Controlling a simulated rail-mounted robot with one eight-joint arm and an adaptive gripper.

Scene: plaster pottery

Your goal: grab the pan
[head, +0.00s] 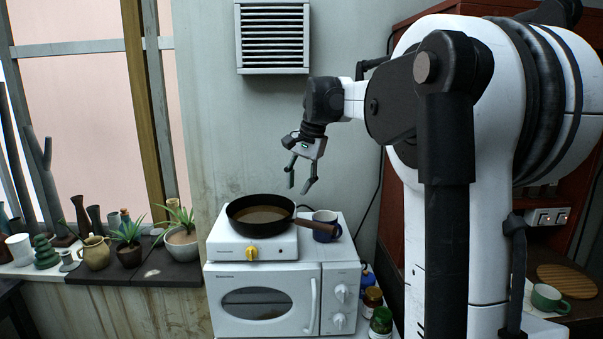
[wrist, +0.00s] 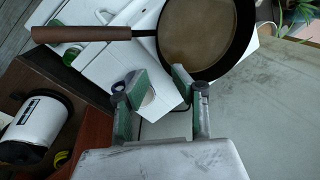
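The pan (head: 261,211) is black with a brown handle (head: 316,227) pointing right. It sits on a white hot plate with a yellow knob on top of the microwave. In the wrist view the pan (wrist: 205,35) is at the top, with its handle (wrist: 85,33) reaching left. My gripper (head: 299,188) hangs above the pan's right side, apart from it. Its two fingers are spread with nothing between them. In the wrist view my gripper (wrist: 160,80) is also open, its fingertips below the pan and handle in the picture.
A dark blue mug (head: 326,232) stands right beside the pan's handle on the microwave (head: 262,301). Jars (head: 373,299) stand to the right of the microwave. Potted plants and pottery line the sill at left. A vent (head: 272,38) is on the wall above. The air over the pan is clear.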

